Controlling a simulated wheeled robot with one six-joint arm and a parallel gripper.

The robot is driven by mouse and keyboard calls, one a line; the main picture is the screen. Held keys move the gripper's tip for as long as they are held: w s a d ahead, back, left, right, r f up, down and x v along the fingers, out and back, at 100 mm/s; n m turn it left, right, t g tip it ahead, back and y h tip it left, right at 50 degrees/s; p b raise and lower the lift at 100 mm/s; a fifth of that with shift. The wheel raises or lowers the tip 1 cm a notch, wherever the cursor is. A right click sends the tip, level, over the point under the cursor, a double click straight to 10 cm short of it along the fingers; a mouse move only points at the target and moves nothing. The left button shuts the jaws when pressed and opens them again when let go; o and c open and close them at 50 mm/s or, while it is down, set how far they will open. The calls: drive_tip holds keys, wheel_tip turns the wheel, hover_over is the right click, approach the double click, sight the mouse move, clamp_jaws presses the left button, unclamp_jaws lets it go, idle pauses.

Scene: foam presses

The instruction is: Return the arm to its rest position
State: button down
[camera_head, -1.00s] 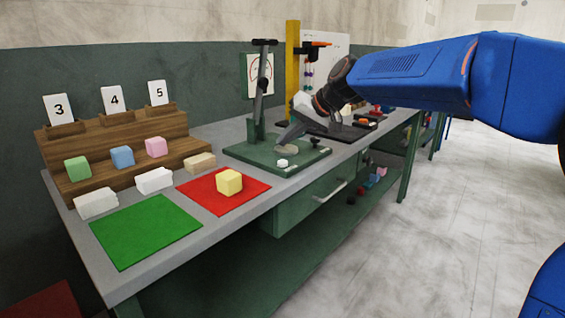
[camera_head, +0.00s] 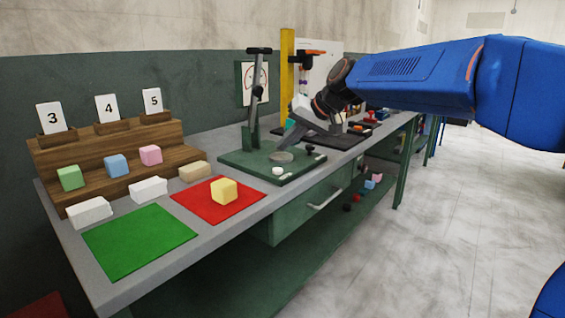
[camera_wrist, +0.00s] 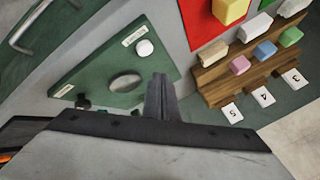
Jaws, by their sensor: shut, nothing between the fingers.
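My blue arm (camera_head: 415,80) reaches in from the right in the head view. My gripper (camera_head: 292,135) hangs above the green press base (camera_head: 262,170), near its round plate (camera_head: 283,156). In the wrist view my gripper (camera_wrist: 161,88) shows its fingers together with nothing between them, over the press base (camera_wrist: 95,75) beside its round hole or plate (camera_wrist: 126,82). The press lever (camera_head: 256,85) stands upright behind the base.
A yellow cube (camera_head: 223,191) sits on a red mat (camera_head: 190,203); a green mat (camera_head: 138,242) is bare. A wooden stepped rack (camera_head: 100,152) holds numbered cards and coloured cubes. Whitish blocks (camera_head: 148,189) lie before it. Open floor (camera_head: 450,220) is at right.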

drive_tip(key=s+d+f+m+h, duration=0.15)
drive_tip(key=s+d+f, duration=0.25)
drive_tip(key=s+d, duration=0.5)
drive_tip(key=s+d+f+n+h, duration=0.15)
drive_tip(key=s+d+f, duration=0.25)
drive_tip(key=s+d, duration=0.45)
drive_tip(key=s+d+f+h, duration=0.1)
drive_tip(key=s+d+f, duration=0.3)
drive_tip(key=s, duration=0.2)
drive_tip(key=s+d+f+m+h, duration=0.1)
drive_tip(key=s+d+f+h, duration=0.1)
drive_tip(key=s+d+f, duration=0.2)
drive_tip(key=s+d+f+m+h, duration=0.1)
drive_tip(key=s+d+f, duration=0.3)
drive_tip(key=s, duration=0.6)
wheel_tip(320, 180, down, 2)
drive_tip(key=shift+s+d+f+h, duration=0.2)
drive_tip(key=shift+s+d+h, duration=0.05)
drive_tip(key=shift+d+h, duration=0.05)
